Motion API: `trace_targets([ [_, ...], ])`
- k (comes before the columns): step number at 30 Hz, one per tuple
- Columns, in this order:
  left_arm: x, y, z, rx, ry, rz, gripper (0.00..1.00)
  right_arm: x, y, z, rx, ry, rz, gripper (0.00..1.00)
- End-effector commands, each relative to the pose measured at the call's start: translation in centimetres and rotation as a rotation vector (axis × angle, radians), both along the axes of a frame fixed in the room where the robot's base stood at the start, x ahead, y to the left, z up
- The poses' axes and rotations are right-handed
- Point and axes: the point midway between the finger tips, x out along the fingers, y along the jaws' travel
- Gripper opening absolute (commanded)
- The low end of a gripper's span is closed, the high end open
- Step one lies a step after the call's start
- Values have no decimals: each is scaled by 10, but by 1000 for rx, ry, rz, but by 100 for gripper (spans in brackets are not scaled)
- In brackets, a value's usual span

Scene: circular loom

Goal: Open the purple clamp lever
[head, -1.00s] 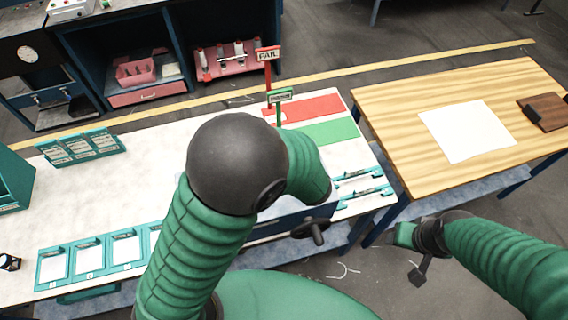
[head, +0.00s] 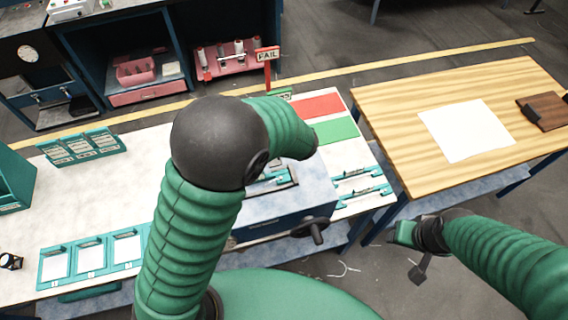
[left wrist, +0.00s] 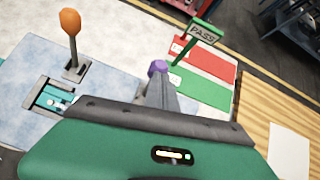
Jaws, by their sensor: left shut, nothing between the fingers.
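The purple clamp lever shows its purple knob (left wrist: 157,67) in the left wrist view, above the blue-grey surface. My left gripper (left wrist: 160,84) appears as a grey tapered shape, shut and empty, with its tip just below the knob in the picture. Whether they touch I cannot tell, and the lever's lower part is hidden. An orange-knobbed lever (left wrist: 70,25) stands upright to the left on a grey bracket. In the head view my left arm hides the purple lever. My right gripper (head: 405,234) hangs away from the work; its fingers are unclear.
The blue box (head: 285,213) under the levers has a dark crank knob (head: 313,231) on its front. The PASS sign (left wrist: 203,35) stands behind the purple knob, by red and green pads. A wooden table (head: 385,110) with white paper is at the right.

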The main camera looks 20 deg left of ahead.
Motion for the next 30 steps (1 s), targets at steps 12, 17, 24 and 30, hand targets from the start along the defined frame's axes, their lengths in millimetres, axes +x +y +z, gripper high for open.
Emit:
trace_targets([
  [12, 32, 22, -3, 0, 1, 1, 0, 0, 0, -3, 0, 0, 0, 51],
  [17, 39, 27, -5, 2, 0, 1, 0, 0, 0, -3, 0, 0, 0, 51],
  [24, 43, 32, -6, 1, -1, 3, 0, 0, 0, -3, 0, 0, 0, 51],
  [30, 44, 35, -5, 3, -3, 5, 0, 0, 0, -3, 0, 0, 0, 51],
])
